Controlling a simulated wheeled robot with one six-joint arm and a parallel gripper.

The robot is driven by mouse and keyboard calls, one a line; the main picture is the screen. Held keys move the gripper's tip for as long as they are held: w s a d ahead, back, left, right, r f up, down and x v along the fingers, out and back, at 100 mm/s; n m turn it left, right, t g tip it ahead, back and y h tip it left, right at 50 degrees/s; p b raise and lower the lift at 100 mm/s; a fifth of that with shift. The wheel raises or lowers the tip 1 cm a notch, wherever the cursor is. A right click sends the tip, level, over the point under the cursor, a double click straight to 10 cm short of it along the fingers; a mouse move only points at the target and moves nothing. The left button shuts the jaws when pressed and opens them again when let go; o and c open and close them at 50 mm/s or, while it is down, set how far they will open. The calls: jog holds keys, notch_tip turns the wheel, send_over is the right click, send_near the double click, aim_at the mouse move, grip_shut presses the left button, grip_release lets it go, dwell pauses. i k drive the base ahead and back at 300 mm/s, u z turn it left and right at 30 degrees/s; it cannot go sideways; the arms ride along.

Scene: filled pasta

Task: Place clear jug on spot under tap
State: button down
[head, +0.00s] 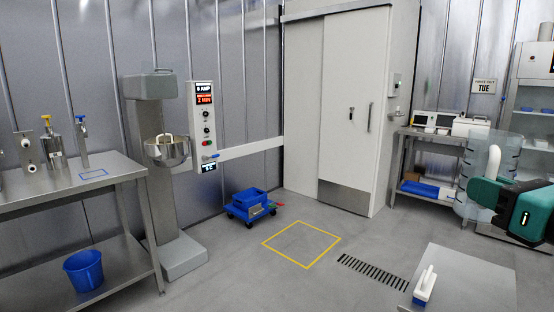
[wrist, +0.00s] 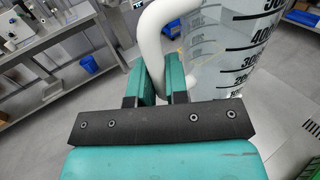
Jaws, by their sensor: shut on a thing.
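The clear jug (head: 473,172) is at the right of the head view, upright or nearly so, with a white handle (head: 493,160). My gripper (head: 486,190) is shut on that handle. In the wrist view the gripper fingers (wrist: 163,85) close around the white handle (wrist: 152,45), and the jug's clear wall (wrist: 225,50) shows black graduation marks. The tap (head: 81,140) with a blue top stands on the steel table at far left. A blue-outlined spot (head: 93,174) lies on the tabletop in front of it, with nothing on it. The jug is far from the spot.
The steel table (head: 40,195) has other fittings and a blue bucket (head: 84,270) below. A mixer (head: 155,170) stands beside it. A blue cart (head: 250,205) and yellow floor square (head: 301,245) are mid-room. A low steel table (head: 460,285) is at front right.

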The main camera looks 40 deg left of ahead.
aim_at(89, 175)
jog(key=u, duration=3.8)
jog(key=i, duration=3.5)
jog(key=z, duration=3.05)
jog(key=i, duration=1.65)
jog(key=u, duration=0.05)
